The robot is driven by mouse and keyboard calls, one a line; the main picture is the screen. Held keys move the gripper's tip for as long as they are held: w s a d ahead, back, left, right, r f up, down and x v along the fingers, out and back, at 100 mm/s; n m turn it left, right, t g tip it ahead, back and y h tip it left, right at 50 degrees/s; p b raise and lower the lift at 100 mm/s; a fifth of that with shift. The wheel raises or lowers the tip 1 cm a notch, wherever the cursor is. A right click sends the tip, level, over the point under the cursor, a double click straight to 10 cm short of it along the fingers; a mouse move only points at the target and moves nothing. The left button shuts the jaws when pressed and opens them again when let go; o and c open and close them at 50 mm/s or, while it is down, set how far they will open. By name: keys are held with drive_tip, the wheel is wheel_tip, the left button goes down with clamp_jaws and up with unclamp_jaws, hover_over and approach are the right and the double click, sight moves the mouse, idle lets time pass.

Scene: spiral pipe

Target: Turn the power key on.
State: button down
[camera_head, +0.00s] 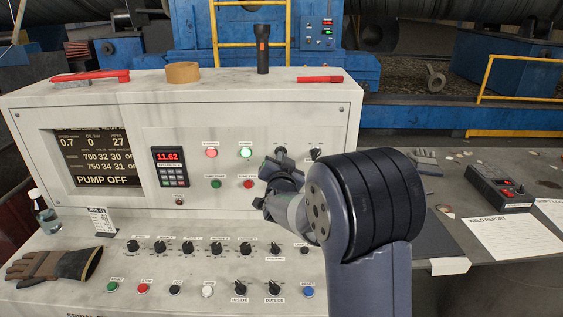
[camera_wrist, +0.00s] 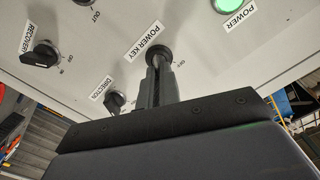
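The power key (camera_wrist: 158,50) is a dark round switch on the white panel, beside its POWER KEY label, in the wrist view. My gripper (camera_wrist: 156,68) points straight at it, its dark fingers close together on the key. The fingers hide the key's handle, so its exact angle cannot be read. In the head view my gripper (camera_head: 281,163) is at the upper right of the panel, and my wrist partly covers that area. The green POWER lamp (camera_head: 246,152) glows; it also shows in the wrist view (camera_wrist: 233,4).
The recovery knob (camera_wrist: 41,54) and direction knob (camera_wrist: 115,102) are close to my fingers. A display (camera_head: 92,158) reads PUMP OFF. A red lamp (camera_head: 211,152) is lit. A flashlight (camera_head: 262,50) stands on the console top; a glove (camera_head: 52,266) lies at left.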

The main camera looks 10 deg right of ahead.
drive_tip(key=shift+f+m+b, duration=0.15)
drive_tip(key=shift+m+b, duration=0.15)
drive_tip(key=shift+b, duration=0.3)
drive_tip(key=c, duration=1.6)
unclamp_jaws()
drive_tip(key=shift+c, duration=0.2)
drive_tip(key=s+a+b, duration=0.2)
drive_tip(key=s, duration=0.8)
drive_tip(key=shift+s, duration=0.3)
